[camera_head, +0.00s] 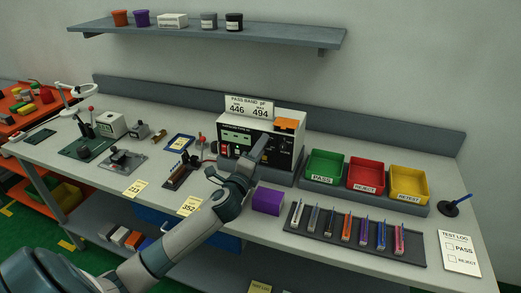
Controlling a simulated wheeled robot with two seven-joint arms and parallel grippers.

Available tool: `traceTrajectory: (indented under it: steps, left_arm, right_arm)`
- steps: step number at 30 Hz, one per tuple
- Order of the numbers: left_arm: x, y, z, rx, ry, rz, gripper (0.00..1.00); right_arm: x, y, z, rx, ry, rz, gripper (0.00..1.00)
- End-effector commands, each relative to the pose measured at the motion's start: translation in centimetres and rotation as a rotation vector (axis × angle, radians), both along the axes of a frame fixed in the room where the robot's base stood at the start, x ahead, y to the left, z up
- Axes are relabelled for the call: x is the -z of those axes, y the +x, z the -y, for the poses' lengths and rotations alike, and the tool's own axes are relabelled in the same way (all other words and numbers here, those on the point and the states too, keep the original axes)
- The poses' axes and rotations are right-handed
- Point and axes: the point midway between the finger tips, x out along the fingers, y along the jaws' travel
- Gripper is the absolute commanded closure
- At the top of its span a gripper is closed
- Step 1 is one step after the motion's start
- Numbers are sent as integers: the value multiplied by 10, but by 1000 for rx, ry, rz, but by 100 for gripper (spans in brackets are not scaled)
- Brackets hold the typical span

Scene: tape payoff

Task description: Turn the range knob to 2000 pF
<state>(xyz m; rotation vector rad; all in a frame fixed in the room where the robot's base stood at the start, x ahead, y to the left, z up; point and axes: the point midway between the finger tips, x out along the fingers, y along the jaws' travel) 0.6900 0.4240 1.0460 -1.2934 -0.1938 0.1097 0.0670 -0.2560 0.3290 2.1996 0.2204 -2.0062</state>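The meter (283,116) is a pale box with a dark front panel, standing at the back middle of the bench. Its panel (236,136) shows a small display, coloured sockets and small controls. My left gripper (260,145) reaches up from the lower left, and its tip is in front of the right half of the panel. I cannot tell whether it touches a knob or is open or shut. The range knob is not clearly seen; the gripper covers part of the panel. My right gripper is not in view.
A "PASS BAND pF" sign (249,107) reading 446 and 494 stands on the meter. Green (325,166), red (365,174) and yellow (408,184) bins stand to the right. A purple block (267,201) and a dark tray (327,242) of several parts lie in front.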

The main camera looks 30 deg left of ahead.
Motion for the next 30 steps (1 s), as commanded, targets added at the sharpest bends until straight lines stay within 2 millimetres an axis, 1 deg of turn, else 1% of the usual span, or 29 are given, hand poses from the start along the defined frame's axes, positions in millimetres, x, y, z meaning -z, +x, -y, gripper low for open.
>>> traceTrajectory:
  steps: [8,14,20,30]
  left_arm:
    - [1,-1,1,2,0,-1,58]
    - [4,-12,3,2,0,-3,58]
    - [8,-39,8,3,0,-3,58]
    - [13,-103,21,2,-1,-3,58]
  right_arm:
    - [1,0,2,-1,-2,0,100]
    - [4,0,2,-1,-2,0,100]
    - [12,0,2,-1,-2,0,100]
    - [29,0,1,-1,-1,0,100]
